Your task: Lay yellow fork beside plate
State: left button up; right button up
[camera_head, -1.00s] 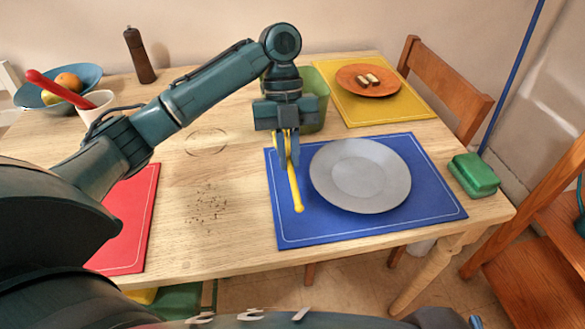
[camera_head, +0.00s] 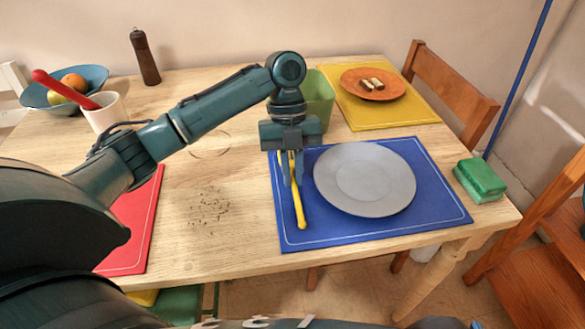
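The yellow fork (camera_head: 300,213) is at the left part of the blue placemat (camera_head: 330,234), left of the grey plate (camera_head: 365,178) and apart from it. My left gripper (camera_head: 292,184) points down over the mat and is shut on the fork, with a finger on each side. The fork's handle end points toward the near edge of the mat; its upper part is partly hidden by the fingers. I cannot tell whether the fork touches the mat. My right gripper is not in view.
A green container (camera_head: 318,98) stands close behind my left gripper. A yellow mat (camera_head: 358,115) bears an orange plate (camera_head: 373,85). A red mat (camera_head: 135,225), white cup (camera_head: 104,112), blue bowl (camera_head: 92,77) and pepper mill (camera_head: 145,57) are left. A green sponge (camera_head: 481,178) lies at right.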

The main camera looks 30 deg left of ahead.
pick_arm(q)
jog(key=o, duration=0.4)
jog(key=shift+s+f, duration=0.1)
jog(key=shift+f, duration=0.1)
jog(key=shift+o, duration=0.2)
